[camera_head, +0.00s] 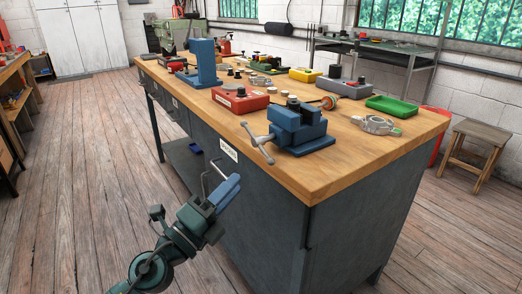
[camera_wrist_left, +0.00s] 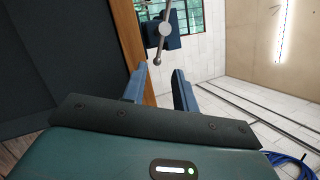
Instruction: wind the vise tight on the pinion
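The blue vise (camera_head: 297,128) stands at the front edge of the wooden bench. Its grey handle bar (camera_head: 257,142) sticks out over that edge, tilted. A small dark piece (camera_head: 293,102) shows at the vise jaws; I cannot tell whether it is the pinion. My left gripper (camera_head: 225,182) is in front of the bench, lower than the vise and apart from the handle. In the left wrist view the gripper (camera_wrist_left: 160,78) is open and empty, with the vise (camera_wrist_left: 173,40) and its handle (camera_wrist_left: 163,30) beyond the fingertips. My right gripper is not in view.
The bench top (camera_head: 330,165) is bare in front of the vise. A red block (camera_head: 240,100), a blue press (camera_head: 205,62), a green tray (camera_head: 391,106) and a grey housing (camera_head: 377,125) stand around it. The bench's dark side panel is close to my left gripper.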

